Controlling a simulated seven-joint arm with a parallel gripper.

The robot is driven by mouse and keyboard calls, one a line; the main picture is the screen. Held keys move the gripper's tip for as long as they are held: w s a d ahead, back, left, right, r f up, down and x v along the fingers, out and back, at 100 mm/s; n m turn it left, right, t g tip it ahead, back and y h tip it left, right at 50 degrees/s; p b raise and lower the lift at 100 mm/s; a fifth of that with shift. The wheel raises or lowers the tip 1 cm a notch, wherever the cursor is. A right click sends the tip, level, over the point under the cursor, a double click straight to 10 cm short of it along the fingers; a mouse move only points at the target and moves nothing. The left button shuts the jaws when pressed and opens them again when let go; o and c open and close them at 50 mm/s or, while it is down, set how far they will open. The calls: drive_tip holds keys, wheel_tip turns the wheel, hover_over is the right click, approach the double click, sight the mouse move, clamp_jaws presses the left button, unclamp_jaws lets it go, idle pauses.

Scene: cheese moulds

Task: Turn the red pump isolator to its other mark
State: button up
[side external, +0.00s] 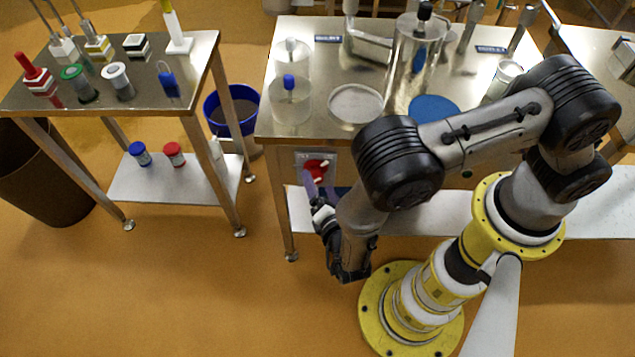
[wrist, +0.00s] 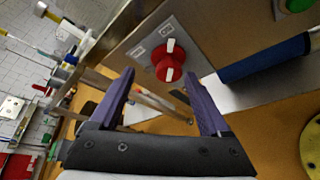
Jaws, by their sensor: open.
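The red pump isolator (side external: 318,166) is a round knob with a white bar across it, on a grey plate (side external: 301,158) on the front of the steel table, under its top. In the wrist view the knob (wrist: 159,68) lies ahead, between the fingertips in the picture. The white bar runs roughly up and down there, its upper end towards one of two small pale labels (wrist: 167,30); their text is unreadable. My gripper (wrist: 160,80) is open with purple fingers and empty. In the side view my gripper (side external: 312,187) is close before the knob; contact cannot be told.
A dark blue roll-like thing (wrist: 264,58) and a green button (wrist: 294,4) are right of the plate in the wrist view. A white lower shelf (side external: 440,208) runs beneath the table. Clear floor lies left of my gripper, towards the smaller table (side external: 120,100).

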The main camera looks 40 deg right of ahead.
drive_tip(key=shift+r, duration=2.45)
